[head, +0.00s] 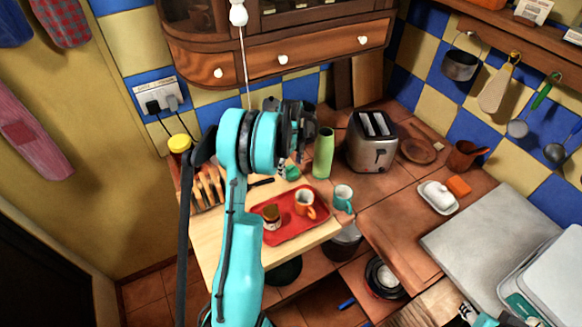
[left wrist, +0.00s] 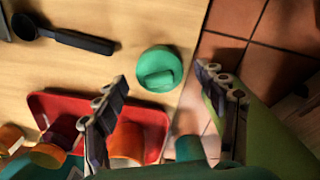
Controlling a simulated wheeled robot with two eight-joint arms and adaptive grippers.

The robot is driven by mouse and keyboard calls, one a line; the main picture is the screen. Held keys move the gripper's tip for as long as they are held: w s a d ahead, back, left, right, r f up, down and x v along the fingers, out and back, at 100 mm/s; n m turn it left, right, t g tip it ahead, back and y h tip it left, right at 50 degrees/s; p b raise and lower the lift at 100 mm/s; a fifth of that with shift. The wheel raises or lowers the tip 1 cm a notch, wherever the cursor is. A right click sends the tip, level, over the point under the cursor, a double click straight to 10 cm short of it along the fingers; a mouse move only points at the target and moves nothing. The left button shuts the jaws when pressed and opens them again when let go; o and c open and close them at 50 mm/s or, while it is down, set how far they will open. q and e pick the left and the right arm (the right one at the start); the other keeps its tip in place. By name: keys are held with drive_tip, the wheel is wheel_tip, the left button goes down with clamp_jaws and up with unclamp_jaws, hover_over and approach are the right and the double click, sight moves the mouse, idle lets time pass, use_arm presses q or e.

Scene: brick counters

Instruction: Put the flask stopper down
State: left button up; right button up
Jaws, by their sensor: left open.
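The green flask stopper (left wrist: 160,68) rests on the pale wooden worktop, just beyond the red tray, in the left wrist view. In the head view it shows partly (head: 292,173), below my left gripper. My left gripper (left wrist: 163,95) is open and empty, its two fingers spread apart on either side of and short of the stopper. The fingers do not touch it. In the head view my left gripper (head: 294,140) hangs over the worktop, its fingertips partly hidden. The green flask (head: 324,153) stands upright right of the stopper. Only a small part of my right gripper (head: 468,312) shows at the bottom edge.
A toaster (head: 372,145) stands behind on the tiled counter. A black utensil (left wrist: 65,37) lies left of the stopper.

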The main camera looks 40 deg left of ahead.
sight(291, 167)
use_arm(q)
wheel_tip(291, 167, up, 11)
drive_tip(key=p, duration=0.2)
drive_tip(key=s+d+r+n+t, duration=0.1)
drive_tip(key=s+d+r+n, duration=0.1)
drive_tip(key=d+r+n, duration=0.35)
drive_tip(key=s+d+r+n+t, duration=0.1)
drive_tip(key=s+d+n+t, duration=0.2)
drive_tip(key=s+d+n, duration=0.3)
drive_tip(key=s+d+r+n+t, duration=0.1)
drive_tip(key=s+d+n+t, duration=0.2)
drive_tip(key=s+d+n, duration=0.3)
drive_tip(key=s+d, duration=0.5)
drive_tip(key=d, duration=0.6)
drive_tip(key=shift+s+d+r, duration=0.25)
drive_tip(key=shift+s, duration=0.05)
drive_tip(key=shift+n, duration=0.25)
wheel_tip(291, 167, down, 7)
drive_tip(key=b, duration=0.7)
